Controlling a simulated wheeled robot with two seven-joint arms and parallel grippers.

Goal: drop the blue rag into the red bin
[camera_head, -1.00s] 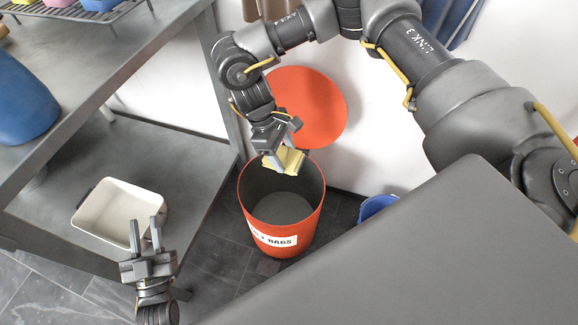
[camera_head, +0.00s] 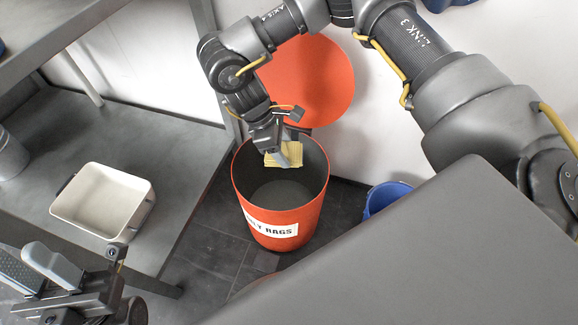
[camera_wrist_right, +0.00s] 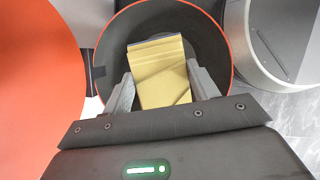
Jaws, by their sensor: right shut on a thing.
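No blue rag shows in these views. My right gripper (camera_head: 281,157) is shut on a folded yellow rag (camera_head: 284,154), also seen in the right wrist view (camera_wrist_right: 160,72). It holds the rag at the mouth of the red bin (camera_head: 248,192), toward the bin's back side. The bin is upright and open, with a white label whose readable word is "RAGS". Its dark inside and grey floor show; I see no rag lying there. My left gripper (camera_head: 32,264) is at the lower left, apart from the bin, open and empty.
The red round lid (camera_head: 318,80) stands raised behind the bin. A blue bucket (camera_head: 388,196) is on the floor to the right. A white tray (camera_head: 90,222) lies on the grey lower shelf (camera_head: 150,150) at left. A grey surface fills the lower right.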

